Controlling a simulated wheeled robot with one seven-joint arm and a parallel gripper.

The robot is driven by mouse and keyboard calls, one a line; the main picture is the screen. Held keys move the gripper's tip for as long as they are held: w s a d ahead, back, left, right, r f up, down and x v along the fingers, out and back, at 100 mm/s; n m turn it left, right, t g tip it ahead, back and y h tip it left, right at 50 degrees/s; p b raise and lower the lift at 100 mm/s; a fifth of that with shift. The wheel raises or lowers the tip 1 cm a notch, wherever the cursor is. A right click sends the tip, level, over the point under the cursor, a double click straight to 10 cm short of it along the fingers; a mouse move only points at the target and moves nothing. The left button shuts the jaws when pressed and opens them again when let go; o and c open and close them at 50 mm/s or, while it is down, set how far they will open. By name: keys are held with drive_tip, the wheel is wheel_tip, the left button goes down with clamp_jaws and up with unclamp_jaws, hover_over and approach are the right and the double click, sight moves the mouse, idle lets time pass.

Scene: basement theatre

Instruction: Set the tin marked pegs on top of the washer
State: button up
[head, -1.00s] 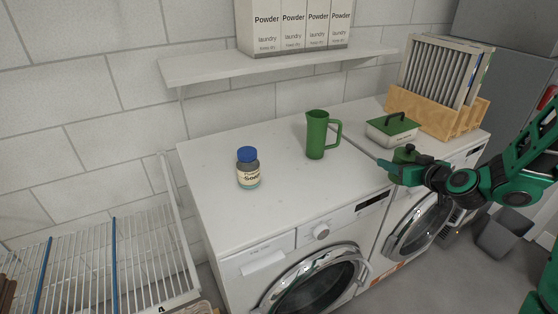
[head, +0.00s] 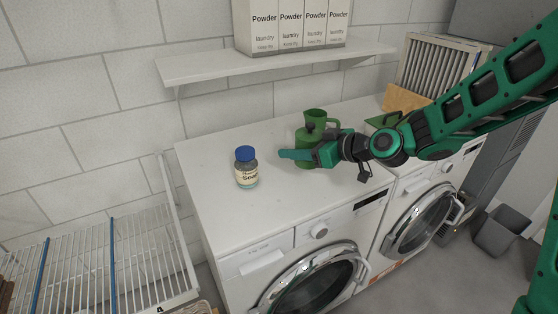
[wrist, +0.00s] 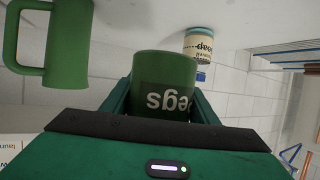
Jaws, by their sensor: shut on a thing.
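The green tin (wrist: 165,72) shows upside-down lettering ending in "egs" in the wrist view. My gripper (wrist: 165,105) is shut on it, one finger on each side. In the head view, the tin (head: 304,138) is partly hidden by my gripper (head: 300,155). It is over the white top of the left front-loading machine (head: 225,160), between the soap jar and the green jug. I cannot tell whether its base touches the top. The right machine (head: 430,212) stands beside it; no label shows which is the washer.
A blue-lidded soap jar (head: 246,170) stands left of my gripper. A green jug (head: 317,116) is close behind the tin. A shelf (head: 280,62) with powder boxes hangs above.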

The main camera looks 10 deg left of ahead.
sight(294, 185)
drive_tip(key=shift+s+a+f, duration=0.1)
drive_tip(key=shift+f, duration=2.4)
drive_tip(key=shift+a+f, duration=0.1)
drive_tip(key=shift+f, duration=2.35)
drive_tip(key=o, duration=1)
drive_tip(key=shift+f, duration=0.1)
drive_tip(key=shift+o, duration=0.2)
drive_tip(key=v, duration=1.2)
